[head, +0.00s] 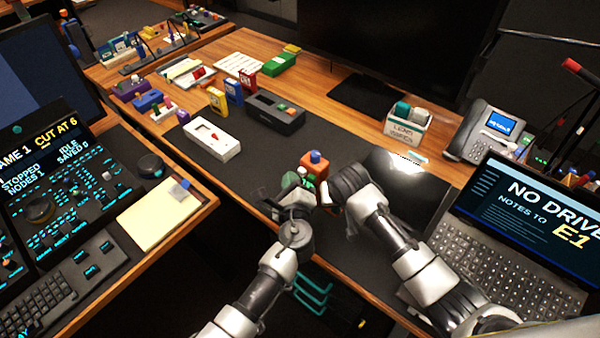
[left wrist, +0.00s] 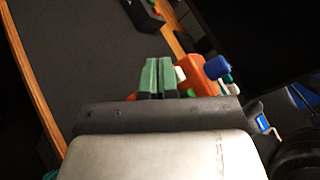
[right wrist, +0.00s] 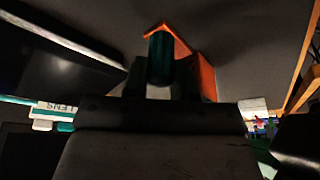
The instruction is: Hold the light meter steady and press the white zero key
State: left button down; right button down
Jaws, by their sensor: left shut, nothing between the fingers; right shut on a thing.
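The light meter is an orange block with a blue knob (head: 315,157) on top, near the front edge of the dark desk mat. Its orange body (head: 318,170) also shows in the left wrist view (left wrist: 196,68) and right wrist view (right wrist: 207,80). My right gripper (head: 328,186) is shut on the meter from the right. My left gripper (head: 294,184) is shut and empty just left of the meter. In the left wrist view, the white key (left wrist: 180,74) shows right beside its green fingertips (left wrist: 157,72); I cannot tell whether they touch.
A white box (head: 212,140) and a dark grey box (head: 275,115) sit on the mat behind. A lens-wipes box (head: 407,124), a phone (head: 488,133) and a laptop (head: 510,225) stand to the right. The mat between the meter and the white box is clear.

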pick_arm(q)
jog(key=shift+w+d, duration=0.35)
dwell(0.6)
jog(key=shift+s, duration=0.1)
jog(key=shift+s+a, duration=0.55)
jog(key=shift+a, duration=0.1)
jog(key=shift+s, duration=0.1)
jog(key=s+a, duration=0.3)
jog(key=shift+s+a, duration=0.2)
jog(key=shift+a, duration=0.05)
dwell(0.8)
jog(key=s+r, duration=0.3)
jog(key=s, duration=0.5)
jog(key=shift+r, duration=0.3)
